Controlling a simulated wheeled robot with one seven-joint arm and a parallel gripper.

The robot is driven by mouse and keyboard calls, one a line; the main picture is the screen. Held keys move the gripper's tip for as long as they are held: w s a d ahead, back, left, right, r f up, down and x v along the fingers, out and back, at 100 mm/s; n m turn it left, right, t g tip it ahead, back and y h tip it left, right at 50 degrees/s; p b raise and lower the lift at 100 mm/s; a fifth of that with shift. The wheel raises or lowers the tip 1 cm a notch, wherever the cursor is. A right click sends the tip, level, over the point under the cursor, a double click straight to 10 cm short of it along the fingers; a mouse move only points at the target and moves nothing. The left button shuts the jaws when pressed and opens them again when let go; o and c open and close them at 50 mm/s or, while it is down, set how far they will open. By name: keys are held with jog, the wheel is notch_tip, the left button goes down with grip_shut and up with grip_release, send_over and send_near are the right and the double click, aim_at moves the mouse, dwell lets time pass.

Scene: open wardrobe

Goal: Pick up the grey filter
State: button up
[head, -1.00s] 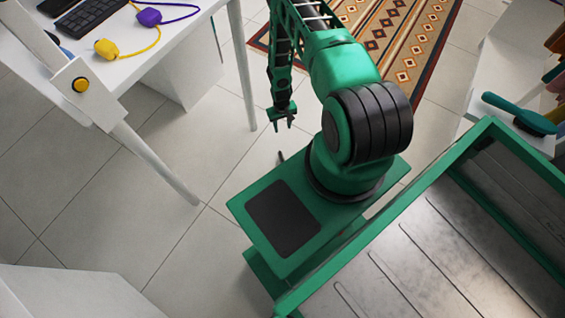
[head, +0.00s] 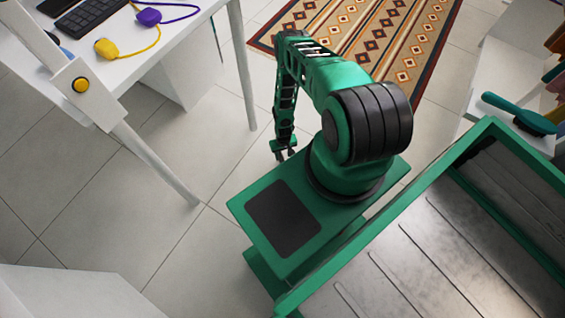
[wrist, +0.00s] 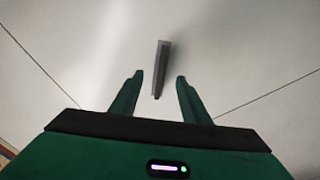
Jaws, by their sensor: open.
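The grey filter (wrist: 161,66) shows in the wrist view as a narrow grey bar with a dark end, lying on the tiled floor. My gripper (wrist: 160,78) is open, with one finger on each side of the bar's line in that view. The bar shows between and beyond the fingertips, and nothing is held. How much height is left between them is hard to tell. In the head view my gripper (head: 283,155) hangs low beside my base, and I cannot make out the filter there.
A white desk (head: 170,45) stands at the upper left with a keyboard (head: 92,17), a yellow item (head: 106,48) and a purple item (head: 149,16). A patterned rug (head: 385,40) lies behind the arm. A teal brush (head: 518,112) lies on a white shelf at right.

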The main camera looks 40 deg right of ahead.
jog(key=shift+w+f, duration=0.1)
jog(key=shift+f, duration=2.5)
grip_shut()
